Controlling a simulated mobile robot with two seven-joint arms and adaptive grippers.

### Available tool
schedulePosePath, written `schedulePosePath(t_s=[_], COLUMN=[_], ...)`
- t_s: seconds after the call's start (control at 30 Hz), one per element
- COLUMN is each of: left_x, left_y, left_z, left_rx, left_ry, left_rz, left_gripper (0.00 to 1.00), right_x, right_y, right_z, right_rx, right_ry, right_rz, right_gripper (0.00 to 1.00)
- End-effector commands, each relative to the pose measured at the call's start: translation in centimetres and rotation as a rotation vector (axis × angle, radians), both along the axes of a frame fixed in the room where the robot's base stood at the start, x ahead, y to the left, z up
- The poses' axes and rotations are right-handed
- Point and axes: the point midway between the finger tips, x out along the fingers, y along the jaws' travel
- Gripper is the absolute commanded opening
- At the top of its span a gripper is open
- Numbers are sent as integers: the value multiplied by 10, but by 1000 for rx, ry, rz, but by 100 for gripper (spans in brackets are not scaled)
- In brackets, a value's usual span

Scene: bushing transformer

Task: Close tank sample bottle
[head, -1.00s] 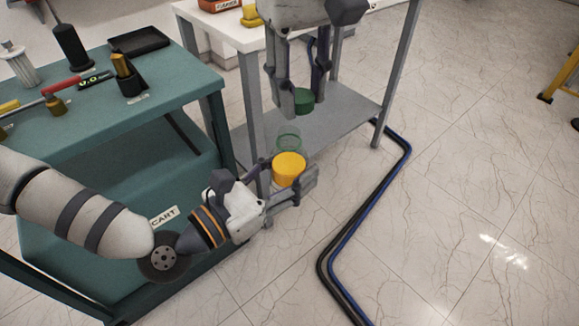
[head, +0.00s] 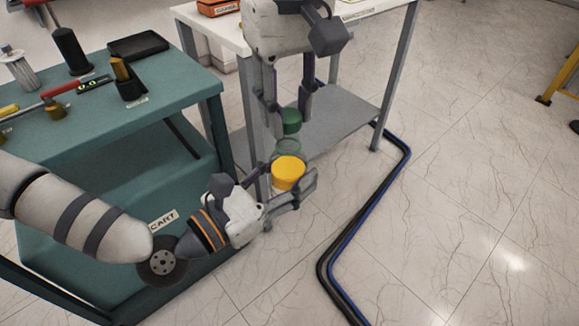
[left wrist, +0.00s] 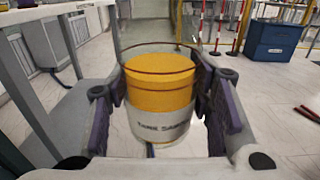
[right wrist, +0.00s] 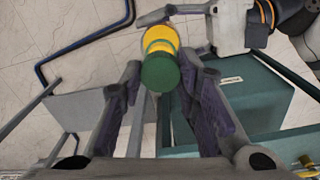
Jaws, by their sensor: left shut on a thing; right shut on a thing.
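The tank sample bottle (head: 288,172) is a clear jar with yellow contents and a label, seen close in the left wrist view (left wrist: 160,100). My left gripper (head: 292,184) is shut around its sides and holds it upright in the air beside the cart. The green cap (head: 291,121) is held by my right gripper (head: 290,108), which points down from above. The cap is just above the jar's clear rim (head: 288,147), with a small gap in the head view. In the right wrist view the green cap (right wrist: 160,73) partly covers the yellow jar.
A teal cart (head: 188,85) with tools and a black tray (head: 138,46) stands at the left. A white-topped table (head: 215,28) with a grey lower shelf (head: 340,118) is behind. Dark and blue hoses (head: 350,235) run along the floor at the right.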

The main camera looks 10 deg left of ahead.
Motion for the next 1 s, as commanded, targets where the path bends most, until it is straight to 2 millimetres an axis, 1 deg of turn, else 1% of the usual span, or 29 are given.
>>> schedulePosePath(t_s=[0.73,1.0], left_x=[0,0], left_y=[0,0], left_z=[1,1], left_rx=[0,0], left_ry=[-1,-1], left_rz=[0,0], left_gripper=[0,0], right_x=[-1,-1], right_y=[0,0], right_z=[0,-13], right_rx=[-7,-7], right_ry=[-6,-5], right_rz=[0,0], right_gripper=[19,19])
